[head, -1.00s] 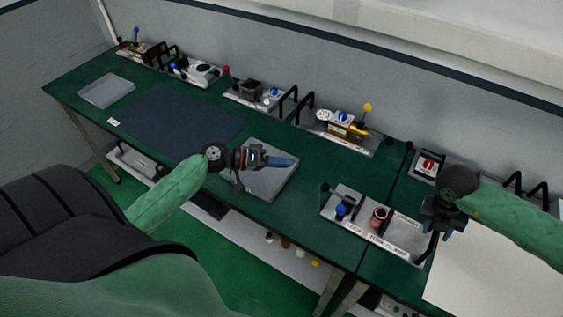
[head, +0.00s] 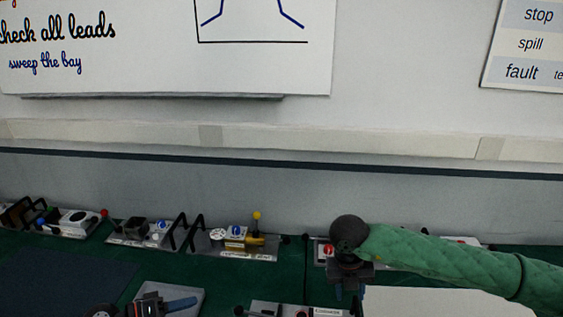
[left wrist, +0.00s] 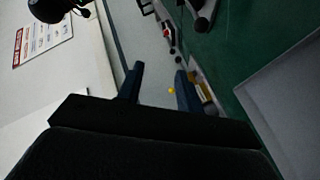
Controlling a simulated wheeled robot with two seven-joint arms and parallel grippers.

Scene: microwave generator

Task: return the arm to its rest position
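My left gripper (head: 180,304) is at the bottom of the head view, above a grey tray (head: 195,292) on the green bench. In the left wrist view its two dark blue fingers (left wrist: 160,88) stand apart with nothing between them. My right arm comes in from the right in its green sleeve.
A plate with a yellow-knobbed lever (head: 257,217) and other device plates, such as one with a blue knob (head: 160,225), line the back of the bench. A white sheet (head: 440,300) lies at right. The wall behind has a whiteboard (head: 200,70).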

